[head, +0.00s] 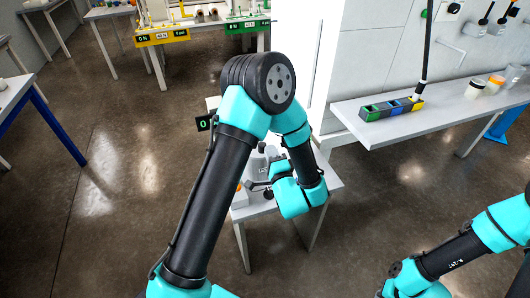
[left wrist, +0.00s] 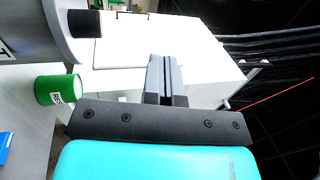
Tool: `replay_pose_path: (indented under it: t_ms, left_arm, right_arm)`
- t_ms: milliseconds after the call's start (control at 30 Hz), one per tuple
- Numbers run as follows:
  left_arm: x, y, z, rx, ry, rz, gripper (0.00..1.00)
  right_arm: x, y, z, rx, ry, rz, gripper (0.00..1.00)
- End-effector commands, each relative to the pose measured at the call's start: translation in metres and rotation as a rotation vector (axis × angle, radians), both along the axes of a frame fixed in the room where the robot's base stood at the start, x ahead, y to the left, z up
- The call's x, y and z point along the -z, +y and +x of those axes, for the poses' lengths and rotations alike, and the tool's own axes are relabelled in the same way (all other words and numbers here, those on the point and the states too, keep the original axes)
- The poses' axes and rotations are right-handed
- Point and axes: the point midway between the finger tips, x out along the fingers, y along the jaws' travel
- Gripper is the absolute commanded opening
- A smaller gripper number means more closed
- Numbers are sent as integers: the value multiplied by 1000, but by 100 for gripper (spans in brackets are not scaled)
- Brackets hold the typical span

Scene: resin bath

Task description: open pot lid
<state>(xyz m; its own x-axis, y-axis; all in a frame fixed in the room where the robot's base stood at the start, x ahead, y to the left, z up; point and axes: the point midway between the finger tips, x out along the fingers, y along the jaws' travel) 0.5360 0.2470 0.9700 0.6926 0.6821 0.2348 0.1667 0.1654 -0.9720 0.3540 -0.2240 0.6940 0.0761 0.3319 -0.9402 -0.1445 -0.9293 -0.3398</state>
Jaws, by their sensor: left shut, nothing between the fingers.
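A grey-white vessel, which seems to be the pot (head: 257,164), stands on the small table, partly hidden behind my left arm. I cannot make out its lid. In the left wrist view, a pale round body with a dark band (left wrist: 82,22) is cut off at the top left; I cannot tell if it is the pot. My left gripper (left wrist: 166,65) is shut and empty, with its fingers together over a white surface. In the head view my left wrist is beside the vessel, on its right. My right gripper is out of view; only its arm shows at the lower right.
The small white table (head: 322,186) bears the vessel. In the left wrist view a green can (left wrist: 58,89) with a white label stands left of my gripper. A wall shelf (head: 440,118) at the right holds coloured bins (head: 391,108) and jars. The floor between is open.

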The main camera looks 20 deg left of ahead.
Motion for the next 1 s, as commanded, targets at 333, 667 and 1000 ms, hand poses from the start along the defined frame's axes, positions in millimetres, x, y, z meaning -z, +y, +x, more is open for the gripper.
replay_pose_path:
  t_ms: [333,667,1000]
  left_arm:
    - [1,0,6,15,10,-17,17]
    - [18,-11,70,233,165,-183,49]
    - [21,-46,136,578,408,-286,61]
  right_arm:
    - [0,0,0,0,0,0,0]
    - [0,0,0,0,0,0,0]
    - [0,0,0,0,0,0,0]
